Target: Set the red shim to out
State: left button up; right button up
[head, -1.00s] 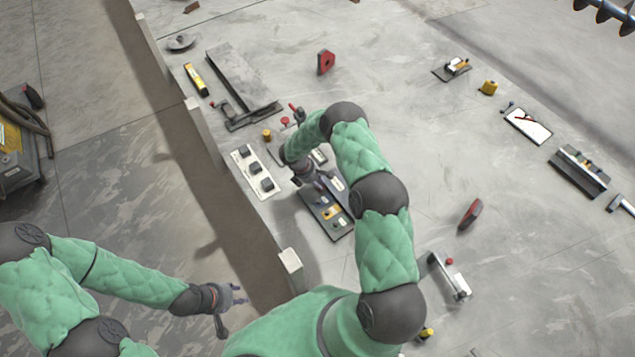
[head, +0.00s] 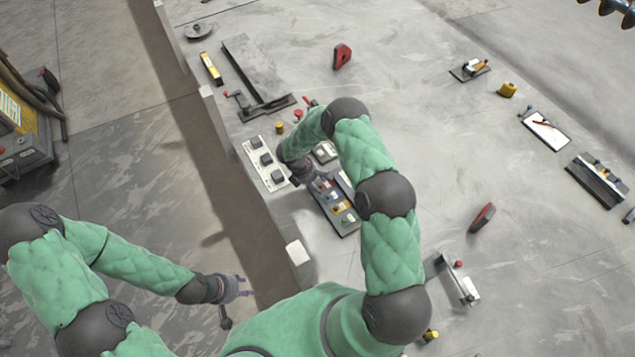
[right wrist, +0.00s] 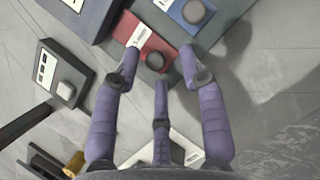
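The red shim (right wrist: 150,45) shows in the right wrist view as a red block with a white label and a dark round knob. It sits on a dark board beside a blue block (right wrist: 180,12) with a similar knob. My right gripper (right wrist: 160,80) is open, its purple fingers spread around the near end of the red shim; I cannot tell whether they touch it. In the head view that gripper (head: 322,183) is over the upper end of the board (head: 346,230) and mostly covers the shim. My left gripper (head: 243,287) is empty, fingers apart, at lower left.
A white panel with several dark knobs (head: 265,163) lies left of the board. A low wall (head: 220,120) runs along the left. A dark angled plate (head: 258,75) lies farther back.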

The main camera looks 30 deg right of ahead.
jog(key=shift+d, duration=0.1)
jog(key=v, duration=1.2)
dwell(0.4)
